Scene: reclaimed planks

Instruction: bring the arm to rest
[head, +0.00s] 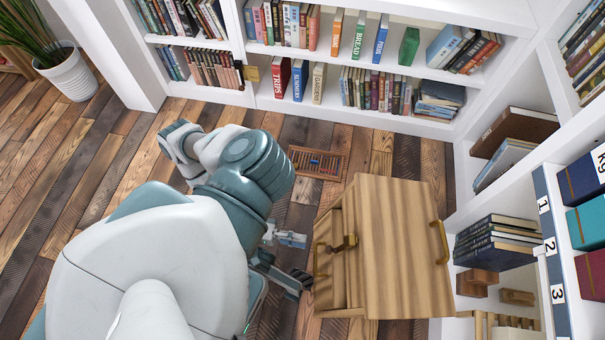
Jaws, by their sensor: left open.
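My left arm (240,165), white and teal, fills the lower left of the head view and folds back on itself. My left gripper (304,260) points right, low over the floor, with its two fingers apart. The space between its fingers looks empty. Its fingertips are close to the left side of a wooden cabinet (395,230); I cannot tell whether they touch it. My right gripper does not show.
The cabinet has brass handles (440,242) and a brass latch (345,243). White bookshelves (390,122) line the back and right. A floor vent (318,162) lies beyond the arm. A potted plant (70,75) stands at far left. Plank floor (60,160) is clear at left.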

